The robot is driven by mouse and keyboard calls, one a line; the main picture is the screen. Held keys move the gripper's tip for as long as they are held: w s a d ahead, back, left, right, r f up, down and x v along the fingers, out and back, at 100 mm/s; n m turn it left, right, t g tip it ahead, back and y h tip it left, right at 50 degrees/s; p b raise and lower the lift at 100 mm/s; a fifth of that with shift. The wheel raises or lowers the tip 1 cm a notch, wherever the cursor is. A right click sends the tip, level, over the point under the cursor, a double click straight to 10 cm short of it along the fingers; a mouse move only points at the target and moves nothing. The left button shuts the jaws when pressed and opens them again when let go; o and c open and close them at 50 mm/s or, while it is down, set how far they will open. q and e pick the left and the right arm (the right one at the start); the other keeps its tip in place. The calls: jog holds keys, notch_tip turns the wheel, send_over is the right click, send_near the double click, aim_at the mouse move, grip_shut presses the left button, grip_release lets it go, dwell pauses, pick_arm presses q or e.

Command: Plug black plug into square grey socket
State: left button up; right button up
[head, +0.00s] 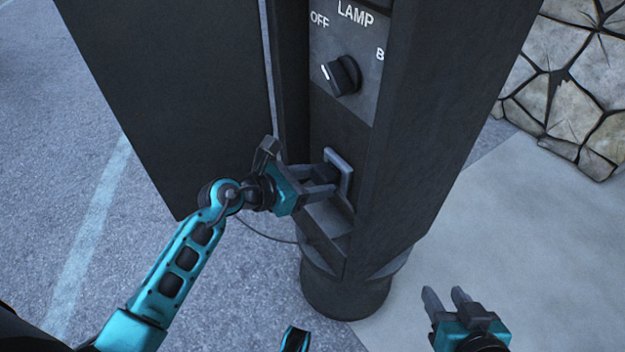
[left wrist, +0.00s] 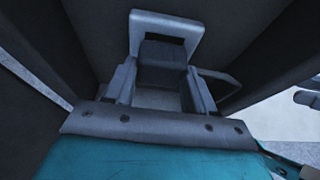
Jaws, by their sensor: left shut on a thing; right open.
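The square grey socket (head: 346,166) is a raised frame on the dark post, below the lamp panel; it also shows at the top of the left wrist view (left wrist: 166,22). My left gripper (head: 325,181) is shut on the black plug (head: 324,173), with a finger on each side of it. In the left wrist view the plug (left wrist: 163,52) is lined up with the socket frame and its far end is at or inside the opening. How deep it sits cannot be told. My right gripper (head: 446,294) is open and empty, low at the right.
A lamp panel with a black knob (head: 342,75) is above the socket. An open dark door (head: 180,90) stands left of the post (head: 425,120). A thin cable (head: 262,236) hangs below my left gripper. A stone wall (head: 575,85) is at the right.

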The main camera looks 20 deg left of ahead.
pick_arm(q)
jog(key=shift+w+d, duration=0.15)
jog(key=o, duration=1.2)
jog(key=shift+o, duration=0.2)
pick_arm(e)
jog(key=shift+r, duration=0.1)
pick_arm(q)
jog(key=p+v, duration=0.3)
jog(key=v, duration=0.9)
jog(key=shift+s+a+r, duration=0.2)
jog(key=shift+s+a, duration=0.05)
jog(key=shift+a, duration=0.05)
pick_arm(e)
jog(key=shift+s+d+r, duration=0.2)
jog(key=shift+s+d, duration=0.1)
jog(key=shift+d, duration=0.3)
